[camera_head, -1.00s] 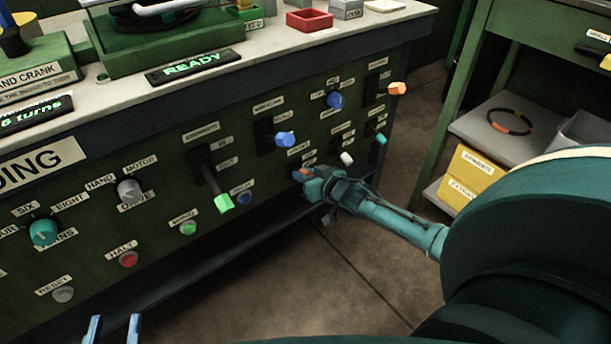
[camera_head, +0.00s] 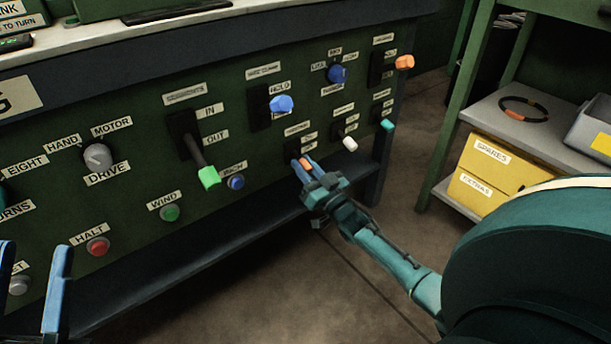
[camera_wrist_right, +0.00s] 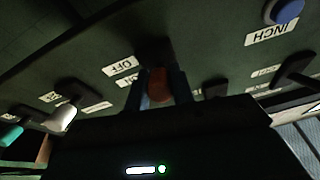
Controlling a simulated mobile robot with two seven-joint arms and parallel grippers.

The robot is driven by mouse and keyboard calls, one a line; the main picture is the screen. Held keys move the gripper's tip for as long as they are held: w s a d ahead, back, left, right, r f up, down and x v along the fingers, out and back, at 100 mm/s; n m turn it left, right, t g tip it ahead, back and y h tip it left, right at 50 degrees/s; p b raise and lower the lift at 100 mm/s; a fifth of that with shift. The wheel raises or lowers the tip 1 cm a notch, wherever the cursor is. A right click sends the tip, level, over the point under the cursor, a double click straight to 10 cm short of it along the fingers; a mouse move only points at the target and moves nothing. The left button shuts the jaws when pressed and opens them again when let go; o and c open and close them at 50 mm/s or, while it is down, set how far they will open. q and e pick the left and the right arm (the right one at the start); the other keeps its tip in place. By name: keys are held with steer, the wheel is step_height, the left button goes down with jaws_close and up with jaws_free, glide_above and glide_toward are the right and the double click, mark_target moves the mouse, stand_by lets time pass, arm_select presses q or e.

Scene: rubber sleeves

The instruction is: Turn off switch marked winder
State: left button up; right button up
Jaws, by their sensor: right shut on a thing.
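My right gripper (camera_head: 304,168) is at the lower middle of the green panel. It is shut on a small orange-tipped toggle switch (camera_wrist_right: 158,86), whose tip sits between the blue fingers in the right wrist view. A plate reading OFF (camera_wrist_right: 120,66) lies beside this switch there. The plates above it in the head view are too small to read, so I cannot make out the word winder. The fingers hide part of the switch and its lever position. My left gripper (camera_head: 32,265) is open and empty at the lower left, in front of the panel.
A white-tipped switch (camera_head: 349,143) and a teal-tipped one (camera_head: 387,125) are to the right. A green-tipped lever (camera_head: 208,176) and the blue INCH button (camera_head: 236,182) are to the left. A blue-tipped lever (camera_head: 281,104) is above. A shelf with yellow boxes (camera_head: 488,172) stands right.

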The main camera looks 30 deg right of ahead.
arm_select(q)
steer(key=shift+s+r+m+h, duration=0.15)
steer(key=shift+r+m+h, duration=0.5)
steer(key=shift+m+h, duration=0.15)
arm_select(e)
steer(key=o, duration=1)
steer(key=shift+s+f, duration=0.1)
steer(key=shift+s, duration=0.05)
arm_select(q)
step_height(320, 180, down, 5)
steer(key=n+g+y+p, duration=0.1)
steer(key=n+y+p, duration=0.2)
steer(key=n+y, duration=0.1)
steer(key=shift+d+n+y, duration=0.15)
steer(key=shift+n+y, duration=0.25)
arm_select(e)
steer(key=v, duration=1.3)
steer(key=shift+f, duration=0.15)
arm_select(q)
steer(key=shift+r, duration=0.1)
arm_select(e)
steer(key=shift+d, duration=0.1)
